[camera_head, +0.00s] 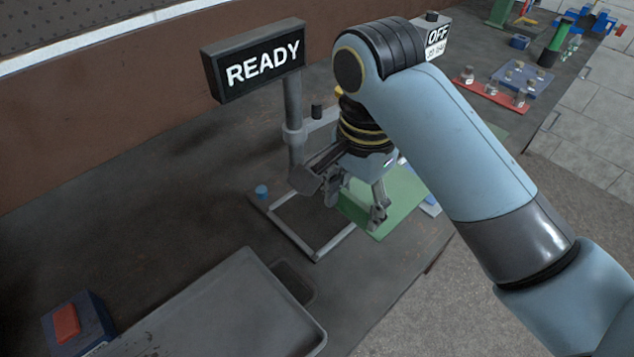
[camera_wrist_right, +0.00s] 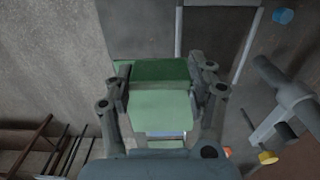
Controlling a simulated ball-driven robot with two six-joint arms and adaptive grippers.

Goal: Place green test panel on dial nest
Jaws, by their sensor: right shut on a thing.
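The green test panel (camera_head: 405,202) is in my right gripper (camera_head: 358,204), over the right side of a grey open frame (camera_head: 285,232) on the bench. In the right wrist view, the green panel (camera_wrist_right: 160,108) lies between the two fingers of the right gripper (camera_wrist_right: 163,88), with a darker green part beyond the fingertips. The grey frame has a post with a READY sign (camera_head: 255,65) and looks like the dial nest, though no dial shows clearly. My forearm hides part of the fixture. Whether panel and frame touch I cannot tell. My left gripper is out of view.
A grey tray (camera_head: 225,310) and a blue box with a red button (camera_head: 66,323) are at the front left. A red board (camera_head: 492,97) and a blue board (camera_head: 528,80) with small parts lie at the back right. The bench left of the frame is clear.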

